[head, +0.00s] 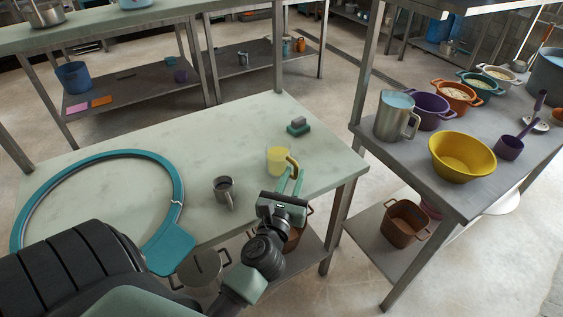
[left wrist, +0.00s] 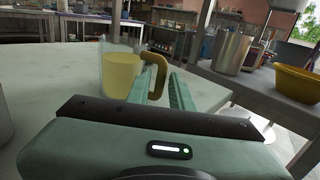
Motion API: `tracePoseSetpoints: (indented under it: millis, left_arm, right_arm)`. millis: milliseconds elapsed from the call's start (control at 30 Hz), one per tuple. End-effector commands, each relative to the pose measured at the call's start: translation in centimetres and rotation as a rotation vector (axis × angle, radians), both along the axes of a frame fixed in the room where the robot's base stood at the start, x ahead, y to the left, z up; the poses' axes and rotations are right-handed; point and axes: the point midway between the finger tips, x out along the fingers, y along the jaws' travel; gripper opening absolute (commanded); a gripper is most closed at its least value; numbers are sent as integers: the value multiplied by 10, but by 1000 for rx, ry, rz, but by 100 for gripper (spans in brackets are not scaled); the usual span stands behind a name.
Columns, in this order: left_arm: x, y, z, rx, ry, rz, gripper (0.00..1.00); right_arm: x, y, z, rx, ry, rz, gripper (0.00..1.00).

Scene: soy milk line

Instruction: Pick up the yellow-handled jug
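The jug (head: 276,162) is a small clear vessel with yellow contents and a dark yellow handle (head: 293,166). It stands upright near the right end of the pale green table. In the left wrist view the jug (left wrist: 121,76) is left of centre, with its handle (left wrist: 157,72) on its right side. My left gripper (head: 292,180) is just in front of the handle. Its two green fingers are apart, with the tips close to the handle; I cannot tell whether they touch it. Nothing is clamped between them. My right gripper is not in view.
A green block (head: 298,127) lies behind the jug. A teal ring (head: 170,160) lies on the table's left part. A metal pitcher (head: 392,118) and yellow bowl (head: 463,153) stand on the right table.

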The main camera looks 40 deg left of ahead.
Motion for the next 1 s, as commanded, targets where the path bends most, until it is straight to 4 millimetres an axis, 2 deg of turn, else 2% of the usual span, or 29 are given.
tracePoseSetpoints:
  millis: [200, 333, 600, 700, 1000]
  left_arm:
    - [31, 12, 1, 4, 0, 0, 22]
    - [44, 17, 1, 4, 0, 0, 22]
    - [47, 18, 0, 5, 2, -1, 22]
    - [47, 18, 0, 5, 2, -1, 0]
    - [47, 18, 0, 5, 2, -1, 0]
  right_arm:
    - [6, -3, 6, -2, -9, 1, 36]
    - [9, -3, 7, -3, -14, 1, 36]
    - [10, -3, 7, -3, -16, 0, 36]
    - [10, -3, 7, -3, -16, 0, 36]
    - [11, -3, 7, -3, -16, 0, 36]
